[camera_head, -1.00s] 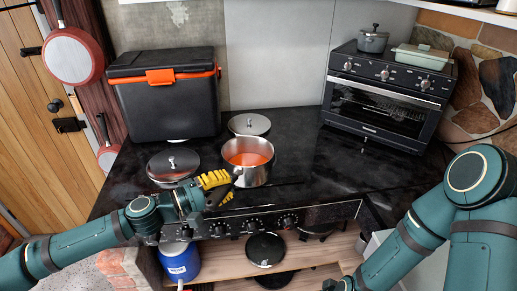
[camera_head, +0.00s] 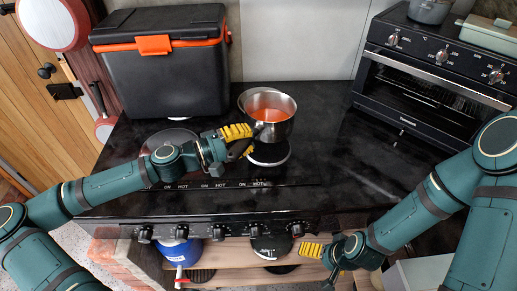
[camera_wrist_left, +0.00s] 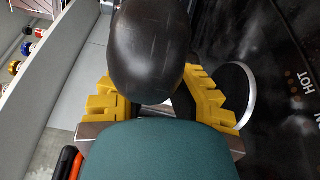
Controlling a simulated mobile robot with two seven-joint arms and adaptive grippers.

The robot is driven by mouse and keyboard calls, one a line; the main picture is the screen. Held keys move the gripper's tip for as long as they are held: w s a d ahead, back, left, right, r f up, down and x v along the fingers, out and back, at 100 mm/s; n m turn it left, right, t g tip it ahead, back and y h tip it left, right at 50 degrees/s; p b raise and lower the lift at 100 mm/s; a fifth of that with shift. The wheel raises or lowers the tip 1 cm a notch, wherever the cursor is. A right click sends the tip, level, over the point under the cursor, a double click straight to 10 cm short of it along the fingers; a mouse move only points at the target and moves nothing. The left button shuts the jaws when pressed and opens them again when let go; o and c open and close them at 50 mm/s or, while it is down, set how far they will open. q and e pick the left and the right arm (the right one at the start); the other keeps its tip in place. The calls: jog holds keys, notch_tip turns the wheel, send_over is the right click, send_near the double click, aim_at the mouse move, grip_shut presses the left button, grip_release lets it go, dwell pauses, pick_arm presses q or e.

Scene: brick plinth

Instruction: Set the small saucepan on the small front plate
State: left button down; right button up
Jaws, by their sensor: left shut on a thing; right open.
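The small saucepan (camera_head: 281,130) is steel with orange-red contents and looks upright. It appears raised over the rear part of the small front plate (camera_head: 268,158), a dark disc with a bright rim; the exact gap is unclear. My left gripper (camera_head: 238,138) is shut on the saucepan's black handle. In the left wrist view, the handle (camera_wrist_left: 152,45) lies between the yellow fingers (camera_wrist_left: 155,100), and the plate's rim (camera_wrist_left: 250,92) shows to the right. My right gripper (camera_head: 315,252) is open and empty, low in front of the hob.
Another plate (camera_head: 168,142) lies left, partly behind my left arm. A black cooler box (camera_head: 165,75) stands at the back left and a toaster oven (camera_head: 430,90) at the right. Control knobs (camera_head: 218,233) line the front. The black top right of the saucepan is clear.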

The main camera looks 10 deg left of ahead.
pick_arm(q)
jog(key=shift+f+b, duration=0.8)
jog(key=shift+f, duration=3.3)
jog(key=c, duration=1)
grip_release()
jog(key=shift+s, duration=0.1)
jog(key=shift+a, duration=0.1)
jog(key=v, duration=1.2)
jog(key=shift+r+p, duration=0.1)
jog(key=shift+p, duration=0.3)
